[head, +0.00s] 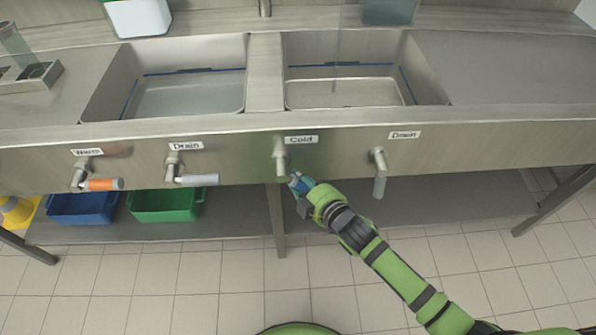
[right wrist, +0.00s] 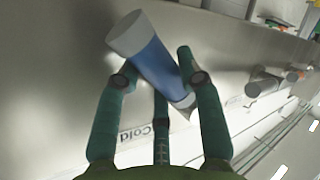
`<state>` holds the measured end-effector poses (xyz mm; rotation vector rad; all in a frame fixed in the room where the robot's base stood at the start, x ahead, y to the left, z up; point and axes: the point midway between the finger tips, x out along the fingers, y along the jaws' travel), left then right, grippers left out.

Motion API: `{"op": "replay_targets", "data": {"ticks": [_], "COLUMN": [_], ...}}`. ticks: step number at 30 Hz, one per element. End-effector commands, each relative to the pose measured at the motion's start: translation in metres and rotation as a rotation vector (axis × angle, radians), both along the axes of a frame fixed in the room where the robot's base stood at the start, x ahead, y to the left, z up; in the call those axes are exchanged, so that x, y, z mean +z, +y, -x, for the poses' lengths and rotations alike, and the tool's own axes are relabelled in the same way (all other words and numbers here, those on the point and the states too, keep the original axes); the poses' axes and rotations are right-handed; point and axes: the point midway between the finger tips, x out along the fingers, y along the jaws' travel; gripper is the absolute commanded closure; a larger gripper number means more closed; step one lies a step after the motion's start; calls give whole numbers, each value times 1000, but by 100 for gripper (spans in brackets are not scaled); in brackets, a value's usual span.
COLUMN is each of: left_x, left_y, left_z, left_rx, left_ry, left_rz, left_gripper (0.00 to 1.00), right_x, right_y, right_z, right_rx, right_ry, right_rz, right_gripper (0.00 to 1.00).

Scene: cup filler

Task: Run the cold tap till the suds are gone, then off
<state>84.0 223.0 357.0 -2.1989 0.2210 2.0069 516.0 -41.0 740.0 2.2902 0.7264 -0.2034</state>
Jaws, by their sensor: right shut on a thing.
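The cold tap (head: 280,155) sits on the sink front under the "Cold" label. Its blue handle with a grey end shows in the right wrist view (right wrist: 155,62), lying between my fingers. My right gripper (head: 300,186) is shut on this handle; in the head view the fingers hide most of it. Above, the right basin (head: 430,85) has a blue line around its walls and a pale floor. A faint thin vertical streak (head: 338,50) hangs over it, perhaps water. I make out no clear white suds. My left gripper is not in view.
The right drain handle (head: 379,186) points down; the left drain handle (head: 198,180) and orange warm handle (head: 104,184) lie sideways. The left basin (head: 190,97) looks grey inside. Blue (head: 82,208) and green (head: 165,206) bins stand on the lower shelf.

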Motion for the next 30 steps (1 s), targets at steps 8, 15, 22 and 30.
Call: {"op": "replay_targets", "data": {"ticks": [8, 15, 22, 30], "left_x": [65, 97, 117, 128], "left_y": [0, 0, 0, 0], "left_z": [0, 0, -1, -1], "left_rx": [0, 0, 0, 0], "left_ry": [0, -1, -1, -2], "left_rz": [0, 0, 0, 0], "left_gripper": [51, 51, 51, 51], "right_x": [24, 35, 42, 47], "right_y": [-9, -13, -15, -15], "right_z": [0, -1, -1, -1], "right_rx": [0, -1, -1, -2], "right_ry": [1, 0, 0, 0], "right_rz": [271, 487, 651, 767], "right_gripper": [100, 100, 100, 100]}}
